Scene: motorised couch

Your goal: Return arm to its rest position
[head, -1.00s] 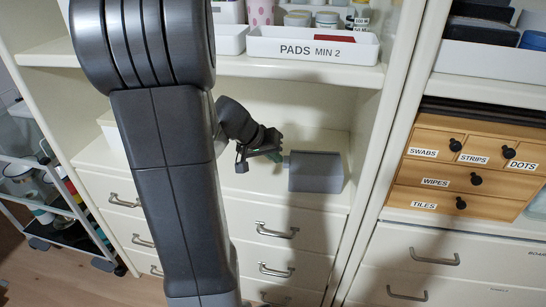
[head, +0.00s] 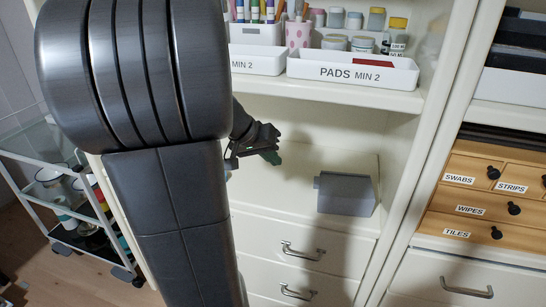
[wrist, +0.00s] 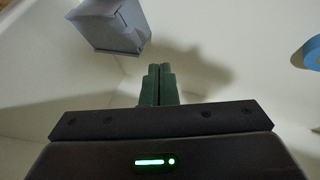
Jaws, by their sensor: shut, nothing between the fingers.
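My gripper (head: 276,156) is partly hidden behind my own arm in the head view, in front of the open shelf bay. In the wrist view its two green fingers (wrist: 158,85) are together with nothing between them. A grey box (head: 346,194) stands on the shelf to the right of my gripper, apart from it. The box also shows at the top left of the wrist view (wrist: 110,24).
A white bin labelled PADS (head: 352,71) stands on the shelf above. Drawers (head: 290,250) lie below the bay. A wooden drawer unit (head: 470,205) is at the right. A white trolley (head: 62,190) with mugs is at the left.

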